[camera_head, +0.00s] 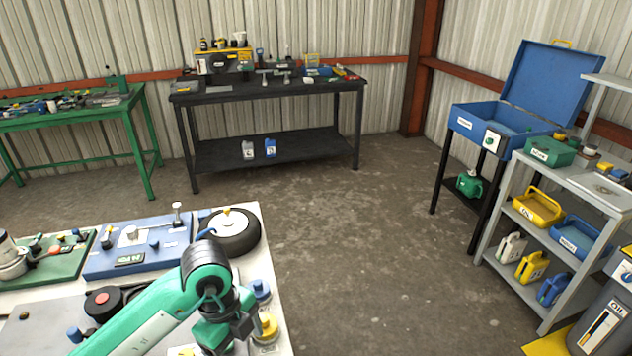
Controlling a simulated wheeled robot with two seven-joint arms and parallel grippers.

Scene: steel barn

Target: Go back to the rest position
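My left arm comes in from the lower left over the white worktable (268,225). Its wrist bends down, and my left gripper (240,326) is low over the table's right side, close to a yellow-topped piece (267,325) and a blue-topped piece (261,290). I cannot tell whether it touches either one. Its fingers are small and partly hidden by the wrist, so open or shut is unclear. My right gripper is not in view.
The worktable carries a wheel (233,233), a blue board (150,255) and a green board (60,262). A black bench (275,90) stands at the back and a green bench (137,97) at the left. A grey shelf (567,175) and blue chest (545,85) stand right. The middle floor is clear.

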